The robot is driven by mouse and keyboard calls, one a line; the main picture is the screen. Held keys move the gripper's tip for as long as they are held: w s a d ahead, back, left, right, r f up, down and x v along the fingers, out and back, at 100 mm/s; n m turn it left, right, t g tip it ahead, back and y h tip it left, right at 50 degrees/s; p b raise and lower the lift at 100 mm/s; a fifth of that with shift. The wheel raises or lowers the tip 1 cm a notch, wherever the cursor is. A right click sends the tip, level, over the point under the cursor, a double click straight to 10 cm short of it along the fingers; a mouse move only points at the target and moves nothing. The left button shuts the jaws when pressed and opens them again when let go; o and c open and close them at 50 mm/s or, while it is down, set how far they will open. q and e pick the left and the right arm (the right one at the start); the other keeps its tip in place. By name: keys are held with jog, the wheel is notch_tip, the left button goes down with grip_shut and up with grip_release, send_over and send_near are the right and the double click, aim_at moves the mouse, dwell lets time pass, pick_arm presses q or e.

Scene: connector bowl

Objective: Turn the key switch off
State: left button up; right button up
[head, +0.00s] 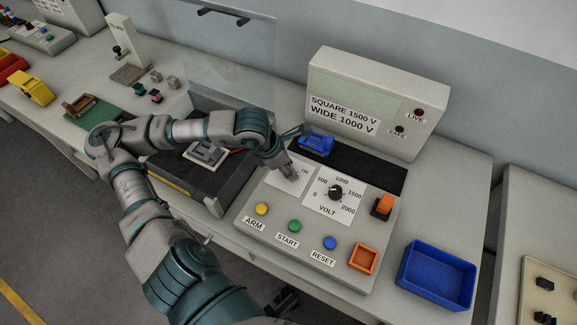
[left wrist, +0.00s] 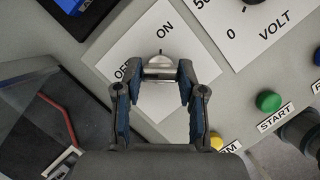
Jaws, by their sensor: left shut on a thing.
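The key switch (left wrist: 160,66) is a silver round piece on a white plate (left wrist: 135,50) marked OFF and ON. My left gripper (left wrist: 162,72) is shut on it, with one finger on each side. In the head view my left gripper (head: 288,172) reaches down onto the same white plate (head: 298,182) on the sloped panel, left of the volt dial. There the gripper hides the switch. I cannot tell whether the switch points to ON or OFF.
The panel also carries a black volt dial (head: 335,192), yellow (head: 262,209), green (head: 294,226) and blue (head: 330,243) buttons, and an orange rocker (head: 382,206). A display box (head: 365,105) stands behind. A blue bin (head: 437,275) is at the right, a black tray (head: 180,180) at the left.

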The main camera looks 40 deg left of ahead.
pick_arm(q)
jog(key=shift+w+a+r, duration=0.1)
jog(key=o, duration=1)
jog(key=shift+o, duration=0.7)
jog(key=shift+w, duration=0.1)
jog(key=v, duration=1.1)
jog(key=shift+r, duration=0.3)
jog(key=shift+a, duration=0.1)
